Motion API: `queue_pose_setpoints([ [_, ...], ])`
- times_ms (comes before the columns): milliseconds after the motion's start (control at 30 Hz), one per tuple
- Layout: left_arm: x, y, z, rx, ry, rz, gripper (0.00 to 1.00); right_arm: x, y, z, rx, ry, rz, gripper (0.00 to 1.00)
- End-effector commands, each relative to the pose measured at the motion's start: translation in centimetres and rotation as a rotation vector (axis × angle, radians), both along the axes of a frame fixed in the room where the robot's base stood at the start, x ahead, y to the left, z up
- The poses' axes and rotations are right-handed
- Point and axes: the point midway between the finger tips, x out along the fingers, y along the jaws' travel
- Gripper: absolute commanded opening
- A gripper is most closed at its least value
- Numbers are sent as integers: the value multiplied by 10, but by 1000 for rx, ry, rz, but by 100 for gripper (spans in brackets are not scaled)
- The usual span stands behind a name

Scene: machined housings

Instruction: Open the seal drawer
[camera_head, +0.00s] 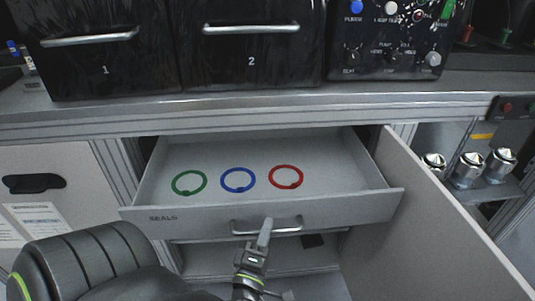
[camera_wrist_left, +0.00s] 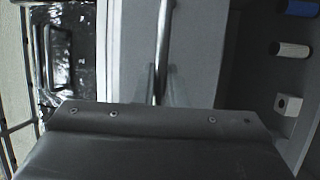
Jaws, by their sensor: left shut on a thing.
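The seal drawer (camera_head: 180,218), marked SEALS, stands pulled out from under the counter in the head view. Inside lie a green ring (camera_head: 188,183), a blue ring (camera_head: 238,180) and a red ring (camera_head: 286,176). My left gripper (camera_head: 266,226) is at the right part of the drawer's bar handle (camera_head: 285,231) and is shut on it. In the left wrist view the handle bar (camera_wrist_left: 162,50) runs down to the fingers (camera_wrist_left: 157,85). The fingertips are partly hidden there. My right gripper is not in view.
An open cabinet door (camera_head: 425,215) stands right of the drawer, close to its front corner. Silver fittings (camera_head: 468,168) sit on a shelf beyond it. Black units 1 (camera_head: 105,70) and 2 (camera_head: 252,60) and a control panel (camera_head: 390,40) stand on the counter.

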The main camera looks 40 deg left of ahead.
Motion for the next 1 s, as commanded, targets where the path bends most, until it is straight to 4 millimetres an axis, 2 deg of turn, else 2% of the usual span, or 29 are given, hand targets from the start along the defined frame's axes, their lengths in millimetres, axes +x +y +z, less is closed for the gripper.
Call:
queue_pose_setpoints([
  [233, 0, 0, 0, 1, 2, -2, 0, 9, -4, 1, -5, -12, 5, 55],
  [267, 0, 0, 0, 1, 2, -2, 12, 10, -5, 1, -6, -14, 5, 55],
  [333, 0, 0, 0, 1, 2, -2, 19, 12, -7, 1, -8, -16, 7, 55],
  [633, 0, 0, 2, 0, 0, -1, 19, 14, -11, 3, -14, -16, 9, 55],
  [767, 0, 0, 13, -1, -1, 1, 19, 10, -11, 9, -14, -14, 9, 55],
  [900, 0, 0, 38, 0, -5, 0, 19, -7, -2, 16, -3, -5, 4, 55],
  [967, 0, 0, 50, 2, -8, 2, 31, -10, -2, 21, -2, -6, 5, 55],
  [1000, 0, 0, 57, 3, -9, 3, 42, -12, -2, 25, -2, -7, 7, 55],
])
